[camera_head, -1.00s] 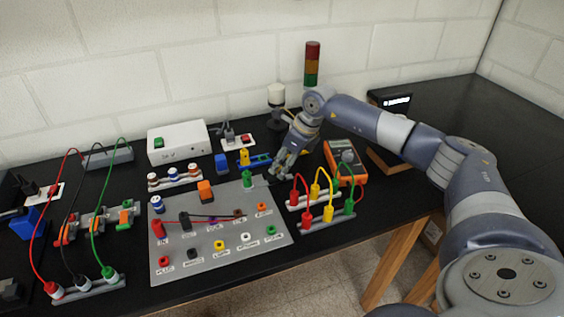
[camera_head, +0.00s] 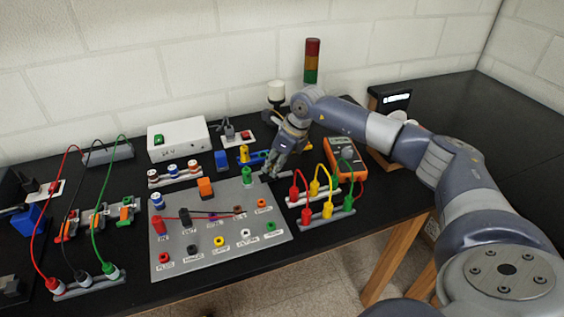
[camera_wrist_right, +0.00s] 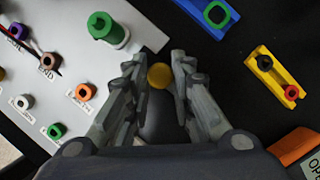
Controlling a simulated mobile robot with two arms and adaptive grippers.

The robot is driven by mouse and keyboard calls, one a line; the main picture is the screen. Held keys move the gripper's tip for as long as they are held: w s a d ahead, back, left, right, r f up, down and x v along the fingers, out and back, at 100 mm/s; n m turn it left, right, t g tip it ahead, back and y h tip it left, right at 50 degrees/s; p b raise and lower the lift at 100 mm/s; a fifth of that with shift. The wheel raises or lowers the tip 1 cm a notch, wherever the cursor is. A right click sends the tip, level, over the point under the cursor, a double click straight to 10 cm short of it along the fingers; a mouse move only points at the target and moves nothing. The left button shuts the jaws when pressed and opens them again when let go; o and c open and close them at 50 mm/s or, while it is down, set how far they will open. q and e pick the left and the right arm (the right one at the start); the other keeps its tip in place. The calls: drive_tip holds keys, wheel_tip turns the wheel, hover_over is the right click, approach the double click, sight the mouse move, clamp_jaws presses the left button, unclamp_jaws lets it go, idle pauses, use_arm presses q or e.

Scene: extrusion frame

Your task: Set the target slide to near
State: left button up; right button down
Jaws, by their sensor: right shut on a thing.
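My right gripper (camera_head: 270,172) is low over the table, just to the right of the green post (camera_head: 247,176) at the board's back right corner. In the right wrist view a round yellow knob (camera_wrist_right: 159,76) sits between the fingertips of my right gripper (camera_wrist_right: 157,80), and the fingers are shut on it. The slide's body under the knob is mostly hidden by the fingers, so its exact position along its travel cannot be told. In the head view the fingers hide the knob. My left gripper is not in view.
The grey board (camera_head: 165,266) with several sockets lies to the left. A rail with red, yellow and green plugs (camera_head: 327,212) stands front right, and an orange multimeter (camera_head: 358,170) is behind it. A blue part (camera_head: 262,158) lies close behind the gripper.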

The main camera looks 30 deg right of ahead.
drive_tip(key=shift+w+a, duration=0.2)
drive_tip(key=shift+a, duration=0.5)
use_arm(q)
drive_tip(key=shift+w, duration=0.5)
use_arm(e)
drive_tip(key=c, duration=1.4)
unclamp_jaws()
drive_tip(key=shift+r, duration=0.3)
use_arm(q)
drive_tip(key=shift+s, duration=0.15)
use_arm(e)
drive_tip(key=v, duration=1.1)
drive_tip(key=shift+s+r, duration=0.2)
